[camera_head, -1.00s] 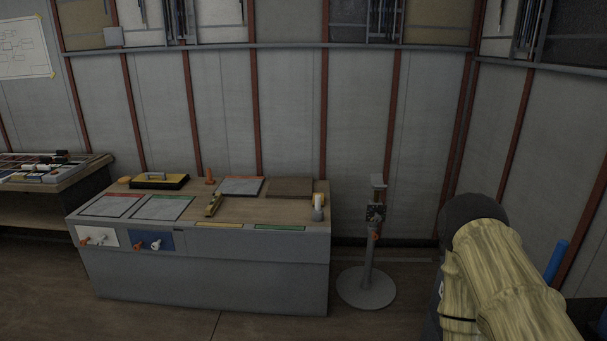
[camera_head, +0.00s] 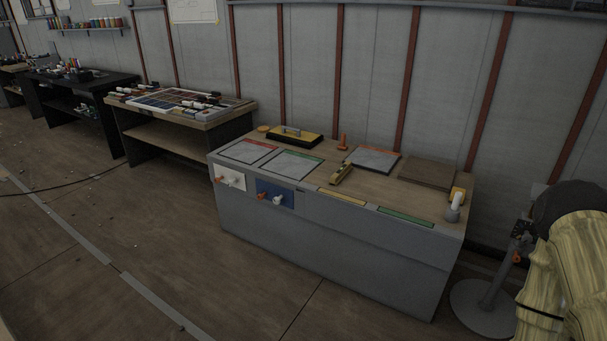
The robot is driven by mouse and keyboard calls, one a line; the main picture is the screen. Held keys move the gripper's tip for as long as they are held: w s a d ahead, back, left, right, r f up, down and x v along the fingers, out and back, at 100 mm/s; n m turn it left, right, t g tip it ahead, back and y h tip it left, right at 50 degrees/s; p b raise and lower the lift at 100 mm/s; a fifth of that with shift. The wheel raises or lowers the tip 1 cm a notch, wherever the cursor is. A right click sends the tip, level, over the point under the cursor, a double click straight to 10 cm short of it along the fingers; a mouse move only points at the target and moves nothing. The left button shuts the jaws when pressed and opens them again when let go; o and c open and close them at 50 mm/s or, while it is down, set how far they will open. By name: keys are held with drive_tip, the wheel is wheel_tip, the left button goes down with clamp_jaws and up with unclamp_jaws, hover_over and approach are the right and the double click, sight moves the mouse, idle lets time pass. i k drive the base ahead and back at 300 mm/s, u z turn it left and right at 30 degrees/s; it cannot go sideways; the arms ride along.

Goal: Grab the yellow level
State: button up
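The yellow level (camera_head: 341,173) is a short yellow bar. It lies on the wooden top of the grey workbench (camera_head: 340,241), near the middle of its front part, between the grey panels. It is some way ahead of me. My arm, in a yellowish sleeve, shows at the right edge of the view.
A black and yellow case (camera_head: 295,137), an orange cone (camera_head: 342,142), a brown board (camera_head: 427,174) and a grey-and-yellow item (camera_head: 454,206) share the bench top. A round-based stand (camera_head: 484,308) is right of the bench. Open floor (camera_head: 150,240) lies to the left; a cable crosses it.

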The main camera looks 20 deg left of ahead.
sight(336, 178)
drive_tip(key=u, duration=1.6)
drive_tip(key=i, duration=1.05)
drive_tip(key=z, duration=1.25)
drive_tip(key=k, duration=0.45)
drive_tip(key=u, duration=0.7)
drive_tip(key=i, duration=1.4)
drive_tip(key=z, duration=0.8)
drive_tip(key=i, duration=0.35)
drive_tip(key=z, duration=0.05)
